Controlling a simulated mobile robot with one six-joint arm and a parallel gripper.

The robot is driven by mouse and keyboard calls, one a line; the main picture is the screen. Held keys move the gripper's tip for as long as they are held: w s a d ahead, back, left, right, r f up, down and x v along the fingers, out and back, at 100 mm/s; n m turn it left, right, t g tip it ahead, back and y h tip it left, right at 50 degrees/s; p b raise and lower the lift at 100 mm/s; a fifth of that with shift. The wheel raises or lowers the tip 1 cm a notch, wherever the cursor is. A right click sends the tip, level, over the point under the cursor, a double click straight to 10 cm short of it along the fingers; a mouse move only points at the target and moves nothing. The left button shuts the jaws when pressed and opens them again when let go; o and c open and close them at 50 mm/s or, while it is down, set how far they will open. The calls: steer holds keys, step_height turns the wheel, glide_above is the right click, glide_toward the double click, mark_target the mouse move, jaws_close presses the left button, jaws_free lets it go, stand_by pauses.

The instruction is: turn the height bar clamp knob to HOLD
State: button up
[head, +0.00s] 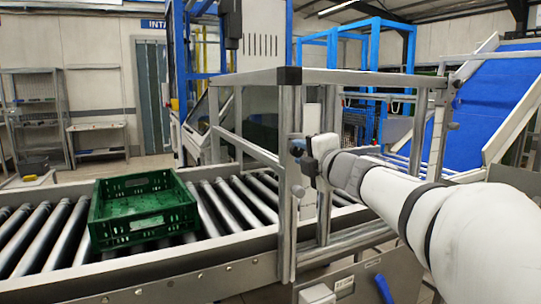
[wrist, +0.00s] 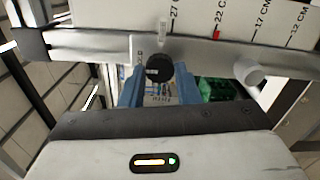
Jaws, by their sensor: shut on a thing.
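The black clamp knob (wrist: 158,68) sits on a light grey bracket (wrist: 139,48) of the height bar (wrist: 90,42) in the wrist view. My gripper (wrist: 158,90) has its blue fingers on both sides of the knob and is shut on it. The knob carries a small pale mark on its face, pointing left. Lettering beside the knob is partly hidden, so I cannot read which setting it is at. In the head view my gripper (head: 304,152) is at the frame post, and the knob is hard to make out there.
A height scale (wrist: 240,18) with a red mark by 22 CM runs behind the bar. A pale round stub (wrist: 249,71) stands right of the knob. A green crate (head: 143,226) rests on the roller conveyor (head: 40,240), left of the metal frame (head: 287,200).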

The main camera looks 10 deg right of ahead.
steer(key=o, duration=1)
steer(key=shift+s, duration=0.15)
steer(key=p+v, duration=0.1)
steer(key=v, duration=0.6)
steer(key=shift+s+d, duration=0.1)
steer(key=shift+s, duration=0.2)
steer(key=shift+r, duration=0.1)
